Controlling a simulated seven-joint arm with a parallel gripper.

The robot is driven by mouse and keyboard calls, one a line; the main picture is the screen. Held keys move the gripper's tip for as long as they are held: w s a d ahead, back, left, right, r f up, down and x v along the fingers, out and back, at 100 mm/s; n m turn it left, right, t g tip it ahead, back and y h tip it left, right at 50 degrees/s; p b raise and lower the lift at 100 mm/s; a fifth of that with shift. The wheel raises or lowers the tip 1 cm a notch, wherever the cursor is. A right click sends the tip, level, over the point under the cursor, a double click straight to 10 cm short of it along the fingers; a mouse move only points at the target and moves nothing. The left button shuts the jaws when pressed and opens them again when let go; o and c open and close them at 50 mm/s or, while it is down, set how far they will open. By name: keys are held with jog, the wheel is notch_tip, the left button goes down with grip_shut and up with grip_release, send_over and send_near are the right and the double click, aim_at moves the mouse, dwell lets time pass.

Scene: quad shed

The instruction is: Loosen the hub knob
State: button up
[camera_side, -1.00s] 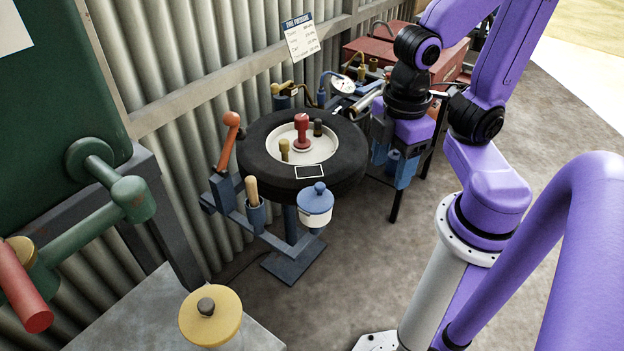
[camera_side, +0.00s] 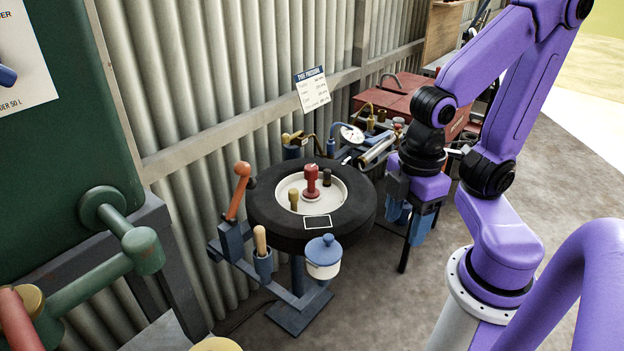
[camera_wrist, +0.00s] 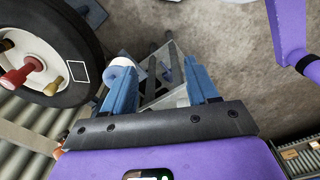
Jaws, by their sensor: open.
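The red hub knob (camera_side: 311,182) stands upright at the middle of the pale wheel hub (camera_side: 330,204), inside a black tyre (camera_side: 262,222). The knob also shows at the left of the wrist view (camera_wrist: 20,75). My gripper (camera_side: 409,216) hangs to the right of the tyre in the side view, apart from the knob. In the wrist view its two blue fingers (camera_wrist: 162,82) are spread with nothing held between them.
A brass-coloured knob (camera_side: 293,199) and a dark knob (camera_side: 327,177) share the hub. A gauge (camera_side: 351,133) is behind.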

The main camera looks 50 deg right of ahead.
jog(key=shift+o, duration=0.3)
jog(key=w+a+r+m, duration=0.25)
jog(key=w+m, duration=0.25)
jog(key=w, duration=0.5)
notch_tip(320, 180, up, 4)
jog(key=m, duration=1.3)
send_over(311, 167)
notch_tip(311, 167, down, 17)
